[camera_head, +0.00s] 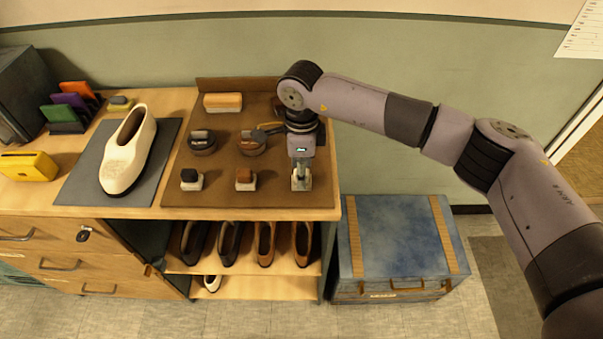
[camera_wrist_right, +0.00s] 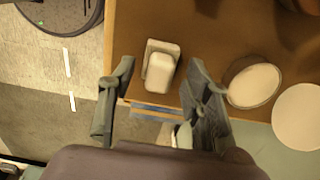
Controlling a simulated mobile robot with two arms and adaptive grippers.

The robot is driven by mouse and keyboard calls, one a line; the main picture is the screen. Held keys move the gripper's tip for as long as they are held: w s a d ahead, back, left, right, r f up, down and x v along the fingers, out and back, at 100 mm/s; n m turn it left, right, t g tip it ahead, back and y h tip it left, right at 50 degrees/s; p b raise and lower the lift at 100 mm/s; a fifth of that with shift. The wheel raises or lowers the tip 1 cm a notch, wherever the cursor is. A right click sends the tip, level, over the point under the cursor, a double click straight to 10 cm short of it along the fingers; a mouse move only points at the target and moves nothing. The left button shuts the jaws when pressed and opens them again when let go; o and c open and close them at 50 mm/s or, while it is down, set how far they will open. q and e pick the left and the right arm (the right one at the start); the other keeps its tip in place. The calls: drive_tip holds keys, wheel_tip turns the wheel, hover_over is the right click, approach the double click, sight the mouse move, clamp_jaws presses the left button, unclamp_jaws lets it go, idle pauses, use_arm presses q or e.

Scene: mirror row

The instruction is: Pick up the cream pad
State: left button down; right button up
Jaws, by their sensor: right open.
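The cream pad (camera_wrist_right: 161,70) is a small block with a rounded cream top, near the edge of the brown board in the right wrist view. My right gripper (camera_wrist_right: 160,68) is open, its fingers on either side of the pad in that view. I cannot tell whether they touch it or how far above it they are. In the head view my right gripper (camera_head: 301,183) points down over the front right part of the board, and it mostly hides the pad there. My left gripper is not in view.
The brown board (camera_head: 218,184) also bears a dark-topped pad (camera_head: 191,180), a brown-topped pad (camera_head: 246,180), round tins (camera_head: 203,142) and a brush (camera_head: 223,102). A cream shoe (camera_head: 127,155) lies on a grey mat (camera_head: 80,187) to the left. A blue trunk (camera_head: 395,235) stands at right.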

drive_tip(key=shift+d+f, duration=0.1)
drive_tip(key=shift+f, duration=0.4)
clamp_jaws()
